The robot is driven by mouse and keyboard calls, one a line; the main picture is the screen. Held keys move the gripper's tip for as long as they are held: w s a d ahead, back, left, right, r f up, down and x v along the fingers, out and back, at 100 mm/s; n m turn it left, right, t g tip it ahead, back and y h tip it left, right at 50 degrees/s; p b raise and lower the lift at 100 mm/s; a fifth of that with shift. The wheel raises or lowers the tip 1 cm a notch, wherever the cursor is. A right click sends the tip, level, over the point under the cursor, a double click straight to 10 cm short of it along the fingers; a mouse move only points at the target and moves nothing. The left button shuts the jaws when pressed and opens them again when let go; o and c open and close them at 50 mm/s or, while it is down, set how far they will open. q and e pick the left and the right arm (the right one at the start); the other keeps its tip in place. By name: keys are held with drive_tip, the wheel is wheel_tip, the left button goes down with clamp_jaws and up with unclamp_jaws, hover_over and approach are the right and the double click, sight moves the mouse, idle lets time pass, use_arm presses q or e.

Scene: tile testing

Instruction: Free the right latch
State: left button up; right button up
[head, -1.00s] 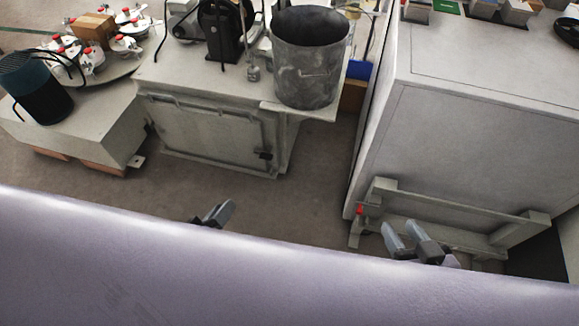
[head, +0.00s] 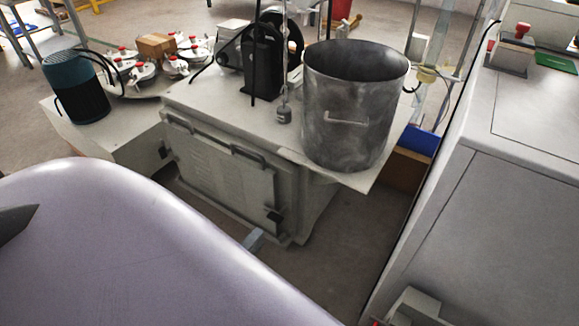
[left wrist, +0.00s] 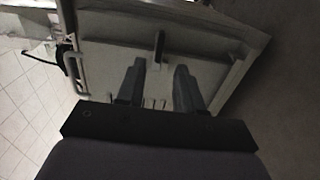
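The right latch (head: 274,215) is a small black piece at the right edge of the grey cabinet door (head: 225,170). In the left wrist view a dark upright latch piece (left wrist: 160,46) stands out from the pale door panel. My left gripper (head: 253,240) shows only as a grey fingertip past my purple body in the head view, just below and left of the right latch. In the left wrist view the left gripper (left wrist: 160,68) is open and empty, its fingers on either side of the latch's line and apparently short of it. My right gripper is not in view.
A large metal pot (head: 350,110) stands on the cabinet top above the door's right side. A second black latch (head: 163,150) is at the left. A large grey box (head: 480,220) bounds the floor gap at right.

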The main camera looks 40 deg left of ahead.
sight(273, 220)
use_arm(q)
drive_tip(key=shift+w+a+b, duration=0.2)
drive_tip(key=shift+w+b, duration=0.25)
drive_tip(key=shift+w, duration=1.3)
drive_tip(key=shift+w+a+b, duration=0.2)
drive_tip(key=shift+w+b, duration=0.25)
drive_tip(key=shift+w, duration=1.3)
clamp_jaws()
